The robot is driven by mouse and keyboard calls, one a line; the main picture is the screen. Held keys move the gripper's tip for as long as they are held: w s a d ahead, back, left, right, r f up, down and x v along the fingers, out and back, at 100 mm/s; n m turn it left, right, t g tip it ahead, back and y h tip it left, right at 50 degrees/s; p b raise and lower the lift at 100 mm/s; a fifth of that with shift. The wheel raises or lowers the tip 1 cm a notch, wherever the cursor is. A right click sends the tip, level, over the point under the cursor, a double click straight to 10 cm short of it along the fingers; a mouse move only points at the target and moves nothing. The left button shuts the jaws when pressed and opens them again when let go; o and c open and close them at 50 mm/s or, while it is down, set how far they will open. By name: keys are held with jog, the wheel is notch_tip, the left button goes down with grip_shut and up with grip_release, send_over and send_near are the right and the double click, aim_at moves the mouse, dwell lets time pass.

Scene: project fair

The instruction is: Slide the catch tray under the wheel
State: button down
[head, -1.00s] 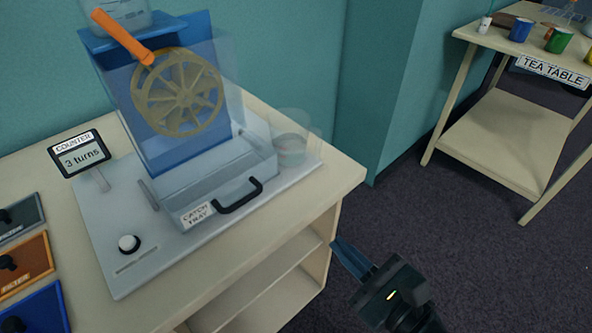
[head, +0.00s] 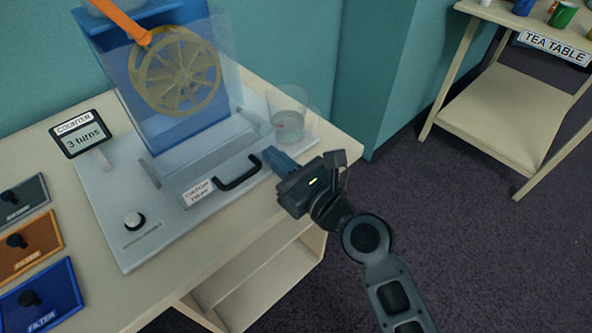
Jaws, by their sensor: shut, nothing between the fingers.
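The catch tray (head: 226,166) is a pale clear box with a label and a black handle (head: 238,176) on its front. It sits on the grey base board, in front of and below the yellow spoked wheel (head: 178,72), which stands against a blue back panel. The tray's front part juts out from the clear housing; its rear edge is hard to make out. My gripper (head: 274,157) is shut and empty, its blue fingers just right of the handle's right end, over the board. I cannot tell whether they touch the tray.
A clear cup (head: 289,122) stands on the board close behind my gripper. An orange chute (head: 118,18) hangs above the wheel. The tea table (head: 500,130) is far right.

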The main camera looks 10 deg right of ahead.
aim_at(258, 144)
jog(key=shift+x, duration=1.15)
jog(key=p+x, duration=0.1)
jog(key=x, duration=0.5)
jog(key=shift+w+a+p, duration=0.1)
jog(key=shift+a+p, duration=0.05)
jog(key=shift+p, duration=0.15)
jog(key=shift+f, duration=0.1)
